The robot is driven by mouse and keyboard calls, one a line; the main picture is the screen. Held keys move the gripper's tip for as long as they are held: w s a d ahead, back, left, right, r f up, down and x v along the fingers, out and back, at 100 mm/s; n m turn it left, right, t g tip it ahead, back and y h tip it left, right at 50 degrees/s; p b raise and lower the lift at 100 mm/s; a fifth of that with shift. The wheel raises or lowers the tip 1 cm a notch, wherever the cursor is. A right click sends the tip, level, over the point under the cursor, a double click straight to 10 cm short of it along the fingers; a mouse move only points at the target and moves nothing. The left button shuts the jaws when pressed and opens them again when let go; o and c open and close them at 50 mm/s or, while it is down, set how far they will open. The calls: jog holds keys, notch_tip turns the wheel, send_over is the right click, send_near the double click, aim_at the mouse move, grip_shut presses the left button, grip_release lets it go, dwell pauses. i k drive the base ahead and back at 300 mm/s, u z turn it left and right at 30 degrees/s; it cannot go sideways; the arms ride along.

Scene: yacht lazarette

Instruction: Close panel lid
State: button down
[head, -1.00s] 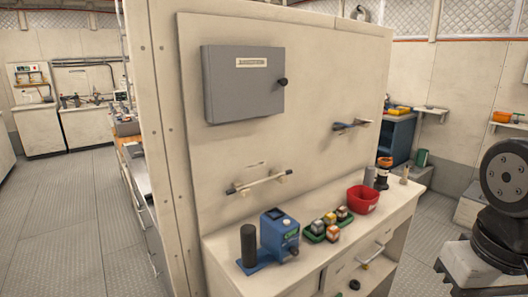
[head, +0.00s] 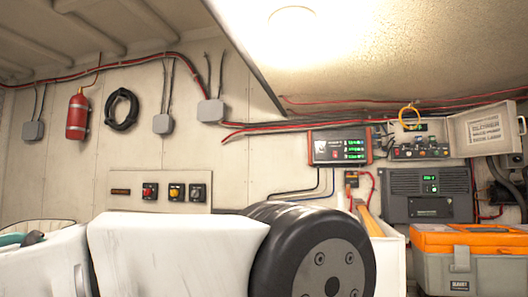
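A panel box (head: 418,147) with several coloured knobs or switches shows on the back wall at the right of the head view. Its lid (head: 486,130), a pale plate with printed lettering, stands open to the right of the box. My gripper is not in view; only white and black parts of my arm fill the lower middle, well in front of the panel.
A red-framed unit (head: 339,146) with green displays is left of the panel, and a dark unit (head: 428,195) is below it. An orange-lidded grey toolbox (head: 463,260) stands at the lower right. Cables run along the wall. A fire extinguisher (head: 77,117) hangs at the left.

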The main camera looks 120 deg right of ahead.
aim_at(493, 130)
jog(key=z, duration=5.75)
jog(key=i, duration=0.7)
jog(key=z, duration=0.35)
